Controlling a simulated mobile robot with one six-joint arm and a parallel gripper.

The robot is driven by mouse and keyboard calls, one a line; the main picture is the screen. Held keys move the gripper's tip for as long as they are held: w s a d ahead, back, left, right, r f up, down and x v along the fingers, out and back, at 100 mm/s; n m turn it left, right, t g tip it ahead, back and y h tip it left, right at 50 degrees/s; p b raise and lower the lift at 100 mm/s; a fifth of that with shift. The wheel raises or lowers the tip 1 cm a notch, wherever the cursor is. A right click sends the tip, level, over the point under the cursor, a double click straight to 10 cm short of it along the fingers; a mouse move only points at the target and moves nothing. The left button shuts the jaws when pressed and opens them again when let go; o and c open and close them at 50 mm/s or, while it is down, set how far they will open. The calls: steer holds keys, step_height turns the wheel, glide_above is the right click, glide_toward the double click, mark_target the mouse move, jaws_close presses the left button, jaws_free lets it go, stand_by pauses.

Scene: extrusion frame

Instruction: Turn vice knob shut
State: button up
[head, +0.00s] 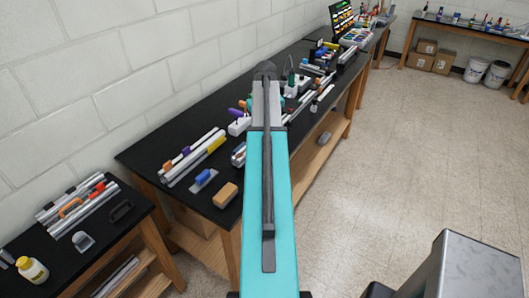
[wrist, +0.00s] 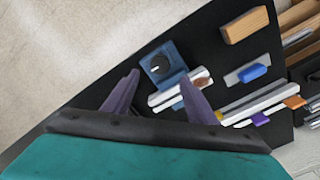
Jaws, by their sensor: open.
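In the wrist view, a blue vice (wrist: 172,80) stands on the black bench top, with a round black knob (wrist: 158,66) on its upper face. A white line marks the knob. My gripper (wrist: 159,76) is open, its two purple-grey fingers apart. The knob shows between and just beyond the fingertips, and no contact is visible. Pale extrusion bars (wrist: 178,94) lie at the vice, partly behind the right finger. In the head view, my arm hides the vice and the gripper.
An orange-tan block (head: 225,195) and a blue-handled flat tool (head: 203,178) lie on the black bench (head: 150,160). Extrusion bars with coloured clips (head: 192,160) lie behind them. More items crowd the bench's far end. The floor (head: 400,150) to the right is clear.

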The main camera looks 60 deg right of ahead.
steer(key=shift+f+b, duration=2.4)
steer(key=shift+f, duration=2.05)
steer(key=shift+c, duration=0.4)
steer(key=c, duration=1)
steer(key=shift+m, duration=1.2)
steer(key=o, duration=1.1)
